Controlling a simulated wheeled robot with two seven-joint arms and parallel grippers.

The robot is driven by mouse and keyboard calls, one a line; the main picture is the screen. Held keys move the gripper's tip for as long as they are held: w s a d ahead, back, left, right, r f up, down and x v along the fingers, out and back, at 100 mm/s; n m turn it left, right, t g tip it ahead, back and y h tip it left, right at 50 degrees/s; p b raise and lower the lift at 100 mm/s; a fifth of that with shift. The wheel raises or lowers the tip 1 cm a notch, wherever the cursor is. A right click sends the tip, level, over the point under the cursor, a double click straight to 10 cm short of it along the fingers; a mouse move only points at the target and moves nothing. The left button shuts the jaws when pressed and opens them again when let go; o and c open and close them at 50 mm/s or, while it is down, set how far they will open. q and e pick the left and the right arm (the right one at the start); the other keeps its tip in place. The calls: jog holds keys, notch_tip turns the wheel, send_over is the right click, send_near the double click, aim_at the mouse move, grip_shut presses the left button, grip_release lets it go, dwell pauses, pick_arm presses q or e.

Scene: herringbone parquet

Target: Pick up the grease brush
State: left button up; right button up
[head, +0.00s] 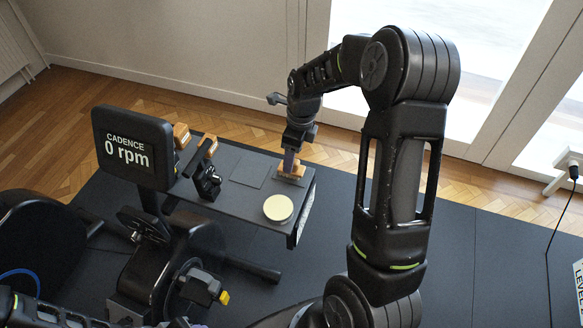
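A small shelf-like dark table (232,190) stands in the middle of the view. A tan, wood-coloured piece (291,171) lies at its far right corner; it may be the grease brush, but its shape is partly hidden. My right gripper (290,162) reaches down from above right, with its fingers right at this piece. The fingers overlap in the picture, so I cannot tell whether they are open or closed on it. My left arm enters at the lower left edge. Its gripper (182,322) is mostly cut off at the bottom edge.
A round, cream-topped tin (278,208) sits near the table's front right. A flat dark square (250,170) lies behind it. Black holders with orange-brown blocks (207,148) stand on the left, beside a cadence display (132,148). A bike-like machine (165,265) stands in front.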

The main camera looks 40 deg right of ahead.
aim_at(298, 170)
jog(key=f, duration=0.4)
jog(key=shift+w+a, duration=0.1)
jog(key=shift+a, duration=0.1)
dwell(0.3)
grip_shut()
dwell(0.5)
